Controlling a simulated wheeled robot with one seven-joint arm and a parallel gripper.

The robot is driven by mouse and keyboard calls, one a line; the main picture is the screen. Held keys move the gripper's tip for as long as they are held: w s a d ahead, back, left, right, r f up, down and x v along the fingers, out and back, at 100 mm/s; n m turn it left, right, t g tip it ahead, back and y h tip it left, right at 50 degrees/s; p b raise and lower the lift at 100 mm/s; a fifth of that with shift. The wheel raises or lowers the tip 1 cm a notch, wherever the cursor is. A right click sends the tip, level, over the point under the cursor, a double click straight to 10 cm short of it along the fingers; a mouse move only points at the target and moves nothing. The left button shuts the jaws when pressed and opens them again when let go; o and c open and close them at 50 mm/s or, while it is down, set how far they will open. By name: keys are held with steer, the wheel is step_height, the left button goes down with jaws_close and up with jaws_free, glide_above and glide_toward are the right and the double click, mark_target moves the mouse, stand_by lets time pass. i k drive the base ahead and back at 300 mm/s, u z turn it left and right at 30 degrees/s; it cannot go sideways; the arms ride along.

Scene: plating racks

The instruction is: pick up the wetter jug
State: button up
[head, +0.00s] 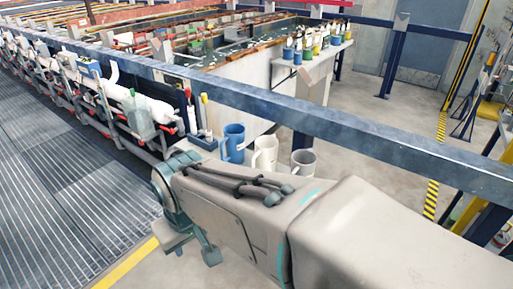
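Three jugs stand upright in a row behind my arm: a blue jug (233,143), a cream jug (265,153) and a grey jug (303,162). Their lower parts are partly hidden by my arm. No label naming one as the wetter jug can be read. My gripper (194,248) hangs below the wrist, in front and left of the jugs, apart from them. Its two finger-like parts are spaced apart with nothing visible between them, so it looks open and empty.
A blue rail (330,122) crosses above and behind the jugs. Bottles and pipes (140,110) line the left, beside a grated walkway (70,190). Several small coloured containers (312,45) stand on a far ledge. Bare floor lies at the right and below my gripper.

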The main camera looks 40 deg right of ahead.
mark_target(265, 146)
steer(key=z, duration=1.3)
steer(key=k, duration=0.5)
steer(key=u, duration=0.65)
steer(key=i, duration=0.75)
steer(key=z, duration=1.25)
